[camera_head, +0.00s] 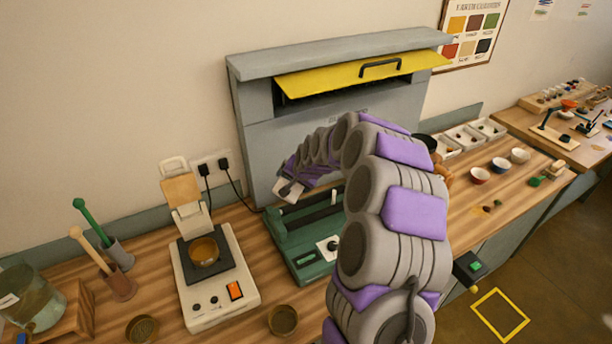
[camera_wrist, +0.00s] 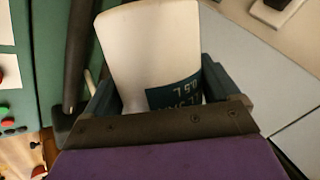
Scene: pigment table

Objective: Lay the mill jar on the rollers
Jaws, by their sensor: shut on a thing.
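The mill jar is a white, smooth-walled jar (camera_wrist: 150,45) with a dark teal label; it fills the middle of the wrist view. My gripper (camera_wrist: 160,95) is shut on it, one finger on each side. In the head view a white bit of the jar (camera_head: 287,193) shows at the end of my arm, above the back left of the green roller mill (camera_head: 305,266). The mill's dark roller (camera_wrist: 78,50) is left of the jar in the wrist view. I cannot tell whether the jar touches the rollers. My arm hides the mill's right part.
A scale (camera_head: 215,290) with a brown bowl stands left of the mill. A small brown bowl (camera_head: 283,320) sits in front. A grey hood (camera_head: 335,80) with a yellow sash rises behind. Several small bowls and trays (camera_head: 470,137) stand right of my arm.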

